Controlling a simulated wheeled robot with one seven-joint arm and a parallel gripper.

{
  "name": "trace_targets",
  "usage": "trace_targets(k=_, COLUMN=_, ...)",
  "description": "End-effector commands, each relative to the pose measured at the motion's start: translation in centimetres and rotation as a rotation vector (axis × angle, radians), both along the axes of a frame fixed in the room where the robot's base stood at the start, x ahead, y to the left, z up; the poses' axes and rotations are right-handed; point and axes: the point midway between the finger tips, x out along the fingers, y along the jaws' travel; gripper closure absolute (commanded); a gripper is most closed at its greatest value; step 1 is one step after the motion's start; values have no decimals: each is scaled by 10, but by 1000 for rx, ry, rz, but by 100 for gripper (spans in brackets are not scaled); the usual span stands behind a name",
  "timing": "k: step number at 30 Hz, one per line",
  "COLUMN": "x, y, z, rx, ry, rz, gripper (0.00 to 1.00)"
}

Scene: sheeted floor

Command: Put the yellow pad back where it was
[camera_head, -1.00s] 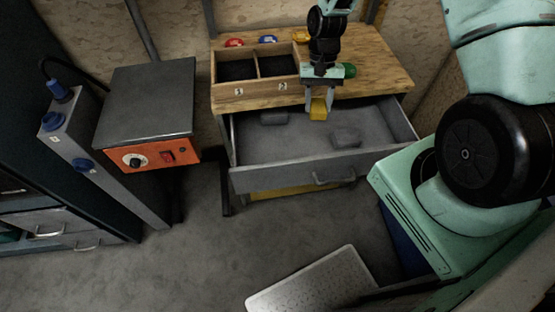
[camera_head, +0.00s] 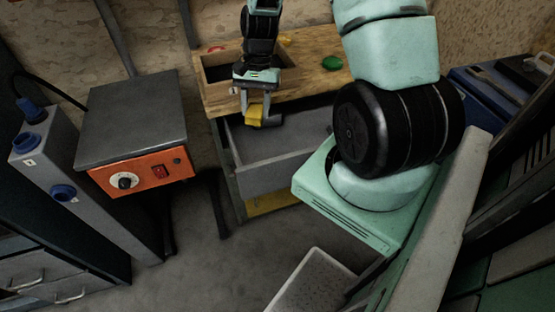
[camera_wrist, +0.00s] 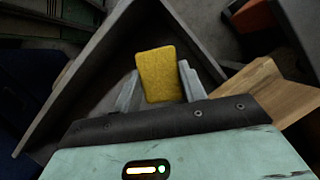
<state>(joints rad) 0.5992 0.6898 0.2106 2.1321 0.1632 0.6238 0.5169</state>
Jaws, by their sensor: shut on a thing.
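The yellow pad (camera_head: 253,115) is held between the fingers of my gripper (camera_head: 257,108), above the left part of the open grey drawer (camera_head: 275,161). In the wrist view the yellow pad (camera_wrist: 158,74) stands between the two grey fingers of my gripper (camera_wrist: 160,88), with the grey drawer (camera_wrist: 75,90) beneath and around it. A dark grey block (camera_head: 272,121) lies in the drawer just right of the pad. My arm and body hide the drawer's right part.
An orange-fronted heater-like box (camera_head: 140,176) stands left of the drawer. A yellow surface (camera_head: 272,202) shows below the drawer.

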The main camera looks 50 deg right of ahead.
Motion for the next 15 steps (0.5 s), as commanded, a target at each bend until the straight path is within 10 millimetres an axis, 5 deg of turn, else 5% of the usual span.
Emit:
trace_targets(k=6, x=-29, y=-47, z=-34, rx=9, ry=-1, rz=-505, gripper=77)
trace_targets(k=15, x=-56, y=-81, z=-70, rx=25, ry=4, rz=-935, gripper=77)
